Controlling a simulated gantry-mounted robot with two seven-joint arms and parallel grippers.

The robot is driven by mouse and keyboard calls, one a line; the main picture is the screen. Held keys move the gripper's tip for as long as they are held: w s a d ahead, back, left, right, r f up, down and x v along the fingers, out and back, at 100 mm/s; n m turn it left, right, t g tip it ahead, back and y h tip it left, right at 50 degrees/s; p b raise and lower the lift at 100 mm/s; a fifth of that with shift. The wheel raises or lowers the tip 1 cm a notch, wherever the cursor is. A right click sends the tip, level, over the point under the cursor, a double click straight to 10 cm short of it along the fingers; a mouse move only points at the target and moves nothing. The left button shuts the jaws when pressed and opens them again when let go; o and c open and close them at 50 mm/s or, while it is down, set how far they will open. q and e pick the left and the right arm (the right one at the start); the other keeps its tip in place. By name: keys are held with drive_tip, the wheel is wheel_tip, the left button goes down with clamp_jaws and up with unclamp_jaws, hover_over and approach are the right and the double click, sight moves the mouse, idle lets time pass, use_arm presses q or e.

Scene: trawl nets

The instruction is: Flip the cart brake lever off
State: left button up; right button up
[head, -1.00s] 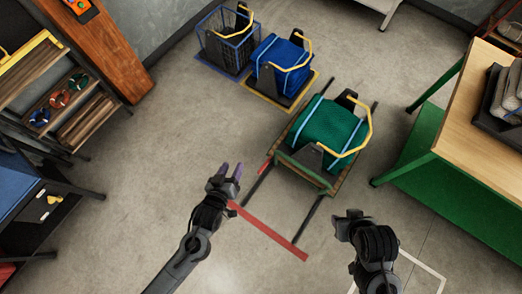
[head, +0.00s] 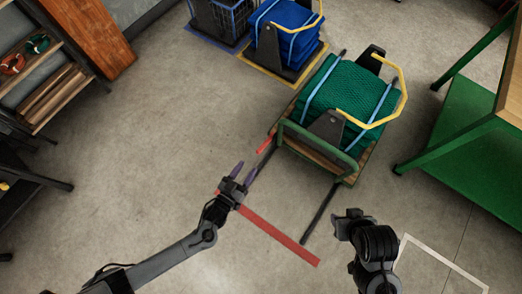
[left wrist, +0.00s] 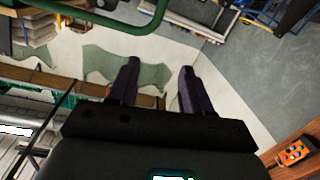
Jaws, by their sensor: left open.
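The cart (head: 355,172) has a wooden deck, a green push bar (head: 310,142) and a strapped green net bale (head: 350,92). A small red piece (head: 264,146), perhaps the brake lever, sticks out at the cart's near left corner. My left gripper (head: 244,172) is open and empty, below and left of the red piece and apart from it. In the left wrist view its two dark purple fingers (left wrist: 157,80) are spread with nothing between them. My right gripper (head: 345,225) hangs at lower right, away from the cart; its jaw opening is unclear.
Dark floor rails (head: 322,215) run from the cart to a red floor line (head: 280,236). A blue bale (head: 283,30) stands behind on a yellow-edged base. A green-framed workbench (head: 480,140) is at right, shelves (head: 45,75) at left. The floor between is clear.

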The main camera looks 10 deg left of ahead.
use_arm(q)
wheel_tip(320, 180, down, 12)
drive_tip(key=w+m+b, duration=0.2)
drive_tip(key=b, duration=0.6)
drive_tip(key=h+b, duration=0.1)
drive_tip(key=b, duration=0.8)
approach(263, 146)
drive_tip(key=shift+m, duration=0.3)
drive_tip(key=b+x, duration=0.4)
drive_tip(key=x, duration=0.3)
drive_tip(key=shift+w+f, duration=0.2)
drive_tip(key=shift+w, duration=0.1)
drive_tip(key=shift+w+d+r+b, duration=0.1)
drive_tip(key=shift+w+d+b, duration=0.2)
drive_tip(key=shift+w, duration=0.2)
use_arm(e)
wheel_tip(263, 146, down, 24)
drive_tip(key=shift+f, duration=0.15)
drive_tip(key=shift+d, duration=0.15)
use_arm(q)
clamp_jaws()
